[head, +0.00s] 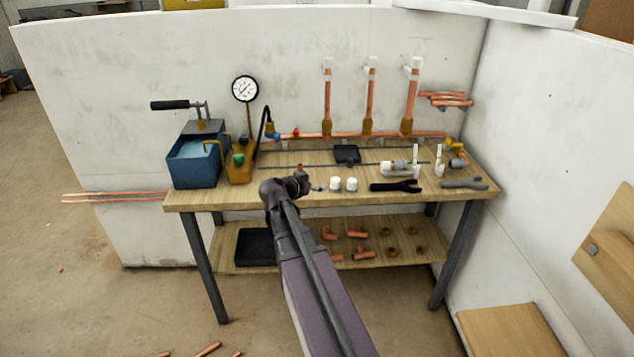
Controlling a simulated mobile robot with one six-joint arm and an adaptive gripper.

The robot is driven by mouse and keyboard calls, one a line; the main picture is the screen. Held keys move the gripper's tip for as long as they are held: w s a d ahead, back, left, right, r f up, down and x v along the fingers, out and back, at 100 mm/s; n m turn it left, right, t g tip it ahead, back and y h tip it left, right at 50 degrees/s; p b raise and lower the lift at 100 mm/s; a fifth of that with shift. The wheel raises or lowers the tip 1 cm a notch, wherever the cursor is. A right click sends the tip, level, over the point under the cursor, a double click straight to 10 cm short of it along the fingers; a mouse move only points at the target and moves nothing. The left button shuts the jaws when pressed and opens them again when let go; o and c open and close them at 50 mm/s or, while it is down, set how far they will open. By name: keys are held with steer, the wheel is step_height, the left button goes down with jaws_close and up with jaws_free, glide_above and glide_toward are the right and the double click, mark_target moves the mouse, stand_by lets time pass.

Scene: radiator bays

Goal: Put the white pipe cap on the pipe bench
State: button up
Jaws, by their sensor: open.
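Two small white caps stand side by side on the pipe bench (230,197), near its front edge: a left white pipe cap (335,184) and a right white pipe cap (351,184). I cannot tell which one the task means. My gripper (308,184) is over the front of the bench top, just left of the caps and apart from them. It is open and looks empty, though its fingers are small and dark here. My arm hides part of the bench's front edge and lower shelf.
A blue pump tank (193,160) and a pressure gauge (245,89) stand at the left. Upright copper pipes (327,105) with white tops rise along the back. Black pliers (396,186) lie right of the caps. Copper fittings (357,234) lie on the lower shelf.

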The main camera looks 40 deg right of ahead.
stand_by(0.7)
steer(key=s+a+f+n+g+y, duration=0.1)
steer(key=s+a+f+n+y, duration=0.2)
steer(key=a, duration=0.8)
steer(key=s+a+f+n+g+y, duration=0.1)
steer(key=s+a+f+n+y, duration=0.3)
steer(key=a, duration=0.6)
steer(key=s+a+f+n+g+y, duration=0.2)
steer(key=s+a+f+n+y, duration=0.2)
steer(key=a, duration=0.7)
steer(key=s+n+y, duration=0.2)
steer(key=n, duration=0.1)
steer(key=shift+s+a+f, duration=0.25)
steer(key=shift+a, duration=0.1)
steer(key=shift+r, duration=0.1)
step_height(320, 180, up, 12)
steer(key=p, duration=1.2)
